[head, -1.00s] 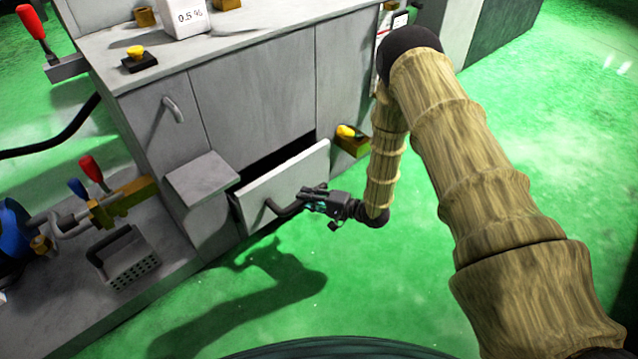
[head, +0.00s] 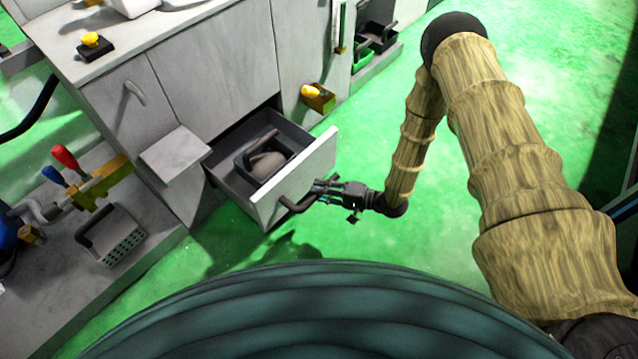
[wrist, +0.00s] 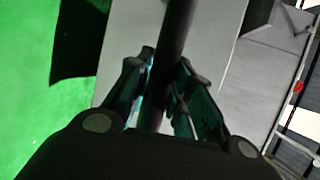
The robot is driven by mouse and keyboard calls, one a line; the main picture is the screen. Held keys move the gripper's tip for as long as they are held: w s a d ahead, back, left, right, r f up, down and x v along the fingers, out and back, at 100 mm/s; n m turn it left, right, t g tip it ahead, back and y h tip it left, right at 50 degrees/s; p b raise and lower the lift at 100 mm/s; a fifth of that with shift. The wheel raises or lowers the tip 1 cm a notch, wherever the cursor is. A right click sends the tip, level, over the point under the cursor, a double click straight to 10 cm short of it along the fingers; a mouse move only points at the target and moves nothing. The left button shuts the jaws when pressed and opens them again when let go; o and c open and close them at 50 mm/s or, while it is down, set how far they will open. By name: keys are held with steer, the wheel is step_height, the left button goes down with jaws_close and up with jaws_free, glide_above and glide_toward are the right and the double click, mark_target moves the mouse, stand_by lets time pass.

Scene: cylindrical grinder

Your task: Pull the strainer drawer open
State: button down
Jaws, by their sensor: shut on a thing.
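The strainer drawer (head: 301,180) is a grey drawer low in the cabinet, pulled well out, so its inside shows in the head view. A dark strainer basket with a handle (head: 264,157) sits inside it. The drawer's dark bar handle (head: 294,205) is on its front panel. My gripper (head: 320,192) is at the handle and shut on it. In the wrist view the dark bar (wrist: 172,50) runs between the two fingers of my gripper (wrist: 168,85), with the pale drawer front behind it.
A grey cabinet (head: 215,75) stands above the drawer, with a small box-like ledge (head: 175,150) left of it. A perforated grey basket (head: 112,236) sits on the lower bench at left. A yellow knob (head: 312,92) sticks out at right. Green floor is clear in front.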

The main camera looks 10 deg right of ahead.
steer(key=shift+d, duration=0.15)
steer(key=c, duration=1.3)
jaws_free()
steer(key=shift+o, duration=0.2)
steer(key=v, duration=1.2)
